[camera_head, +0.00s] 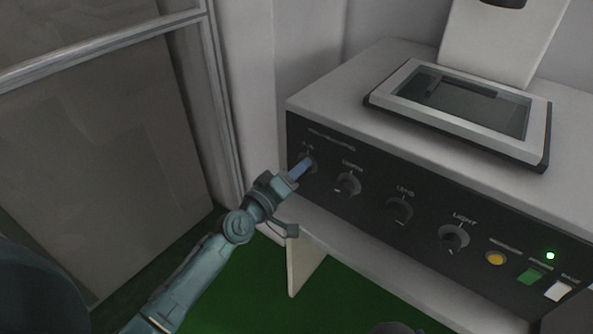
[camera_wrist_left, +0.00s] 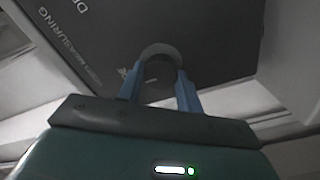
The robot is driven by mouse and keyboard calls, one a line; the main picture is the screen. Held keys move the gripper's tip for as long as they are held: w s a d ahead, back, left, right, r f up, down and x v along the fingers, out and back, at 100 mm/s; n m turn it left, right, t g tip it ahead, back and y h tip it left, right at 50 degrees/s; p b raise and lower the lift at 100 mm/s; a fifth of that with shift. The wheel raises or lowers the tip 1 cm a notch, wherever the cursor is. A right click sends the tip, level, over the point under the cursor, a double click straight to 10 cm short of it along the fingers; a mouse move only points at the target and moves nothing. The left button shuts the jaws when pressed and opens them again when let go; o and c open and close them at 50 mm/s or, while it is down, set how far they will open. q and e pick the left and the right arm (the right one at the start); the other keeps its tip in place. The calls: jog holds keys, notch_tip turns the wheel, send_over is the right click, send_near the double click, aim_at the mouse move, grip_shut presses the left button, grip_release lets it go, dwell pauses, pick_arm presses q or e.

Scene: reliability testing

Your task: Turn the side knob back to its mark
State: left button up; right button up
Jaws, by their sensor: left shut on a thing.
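The side knob (camera_wrist_left: 158,76) is a dark round dial with a light pointer line, at the left end of a black control panel (camera_head: 375,172). In the head view it is mostly hidden behind my left gripper (camera_head: 303,166). In the left wrist view the blue fingers of my left gripper (camera_wrist_left: 160,88) stand on either side of the knob and are shut on it. The pointer line lies slanted across the knob's face. The exact place of its mark is hard to tell. My right gripper is not in view.
Three more knobs follow along the panel, the last labelled LIGHT (camera_head: 453,237). Right of them are a yellow button (camera_head: 495,258), a green switch (camera_head: 529,275) and a white switch (camera_head: 558,290). A framed glass stage (camera_head: 470,100) is on top. A metal-framed panel (camera_head: 110,150) stands left.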

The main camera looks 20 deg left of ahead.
pick_arm(q)
jog(key=o, duration=1)
jog(key=shift+s, duration=0.1)
jog(key=shift+b+v, duration=0.75)
jog(key=shift+v, duration=5.75)
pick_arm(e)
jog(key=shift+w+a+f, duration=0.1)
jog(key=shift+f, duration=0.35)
pick_arm(q)
jog(key=s+d+f+m+g+y+p, duration=0.1)
jog(key=s+d+f+m+g, duration=0.1)
jog(key=s+f+m, duration=0.1)
jog(key=s+d+f+m+g+y+p, duration=0.1)
jog(key=s+d+f+m+g+p, duration=0.1)
jog(key=s+f+m, duration=0.1)
jog(key=s+d+f+m+g+p, duration=0.2)
jog(key=s+f+m, duration=0.2)
jog(key=s, duration=0.3)
jog(key=shift+d+f+y, duration=0.3)
jog(key=shift+f+y, duration=0.1)
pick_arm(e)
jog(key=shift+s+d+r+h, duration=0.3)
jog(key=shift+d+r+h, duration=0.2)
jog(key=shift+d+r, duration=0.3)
